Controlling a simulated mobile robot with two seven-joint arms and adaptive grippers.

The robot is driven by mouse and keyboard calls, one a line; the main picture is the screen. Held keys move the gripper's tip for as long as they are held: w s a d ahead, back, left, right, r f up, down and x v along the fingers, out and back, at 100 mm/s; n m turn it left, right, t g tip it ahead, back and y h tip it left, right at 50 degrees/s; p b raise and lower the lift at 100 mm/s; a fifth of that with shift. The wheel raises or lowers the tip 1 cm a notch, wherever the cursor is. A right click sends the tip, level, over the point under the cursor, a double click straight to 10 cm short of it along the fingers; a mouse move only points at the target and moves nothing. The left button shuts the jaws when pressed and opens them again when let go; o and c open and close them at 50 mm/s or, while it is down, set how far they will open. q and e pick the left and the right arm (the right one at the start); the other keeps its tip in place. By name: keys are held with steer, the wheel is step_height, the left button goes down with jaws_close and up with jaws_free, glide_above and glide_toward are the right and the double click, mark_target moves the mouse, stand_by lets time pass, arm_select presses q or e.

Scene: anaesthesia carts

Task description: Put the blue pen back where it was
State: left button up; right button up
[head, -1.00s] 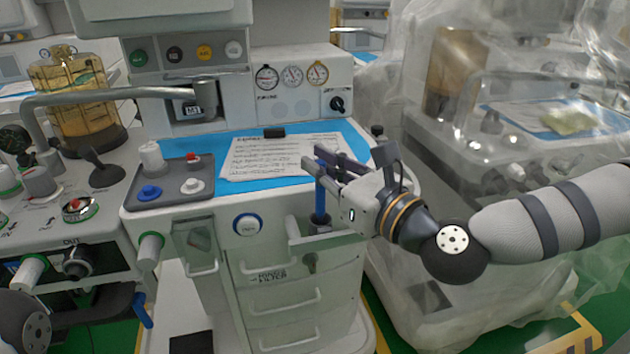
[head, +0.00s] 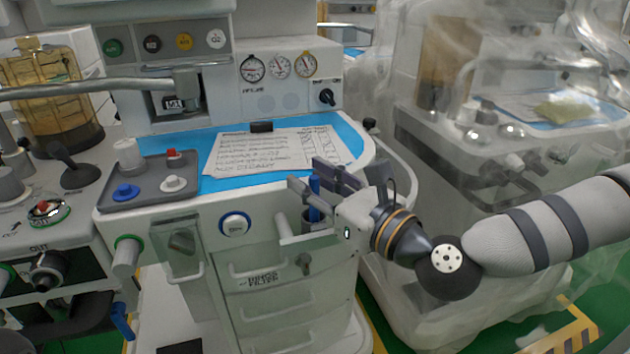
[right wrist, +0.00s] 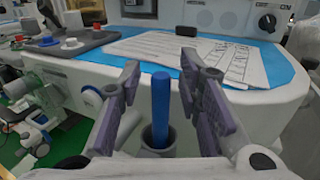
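The blue pen (head: 314,197) stands upright in a small grey cup-like holder (head: 309,221) at the front right of the cart. In the right wrist view the pen (right wrist: 160,105) stands between my fingers, its lower end inside the holder (right wrist: 157,138). My right gripper (head: 308,178) reaches in from the right around the pen. In the right wrist view the gripper (right wrist: 160,70) is open, with a clear gap on each side of the pen. My left gripper is not in view.
A written sheet (head: 262,152) lies on the blue worktop (head: 362,150) behind the pen. A grey tray (head: 150,197) with knobs is to the left. A handle bar (head: 287,232) juts out beside the holder. A plastic-covered cart (head: 440,150) stands at the right.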

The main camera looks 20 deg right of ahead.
steer(key=shift+r, duration=0.4)
steer(key=v, duration=0.5)
steer(key=shift+d+f, duration=0.1)
steer(key=shift+f, duration=0.15)
steer(key=p+v, duration=0.4)
steer(key=v, duration=0.3)
steer(key=s+a+f+n+g, duration=0.5)
steer(key=s+f+n+g, duration=0.15)
steer(key=s+f, duration=0.35)
steer(key=s+a+f+n+g, duration=0.4)
steer(key=s+f+n+g, duration=0.3)
steer(key=f, duration=0.6)
steer(key=s+d+f+n+g+h, duration=0.4)
steer(key=s+d+n, duration=0.3)
steer(key=s+n, duration=0.3)
steer(key=s+d+f+n+g+h, duration=0.3)
steer(key=s+d+n, duration=0.4)
steer(key=s, duration=0.6)
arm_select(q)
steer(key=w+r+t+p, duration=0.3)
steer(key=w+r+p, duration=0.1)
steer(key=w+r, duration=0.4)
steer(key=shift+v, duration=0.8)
arm_select(e)
steer(key=w+r+t, duration=0.2)
steer(key=w+r, duration=0.3)
steer(key=w, duration=0.1)
steer(key=shift+a, duration=0.3)
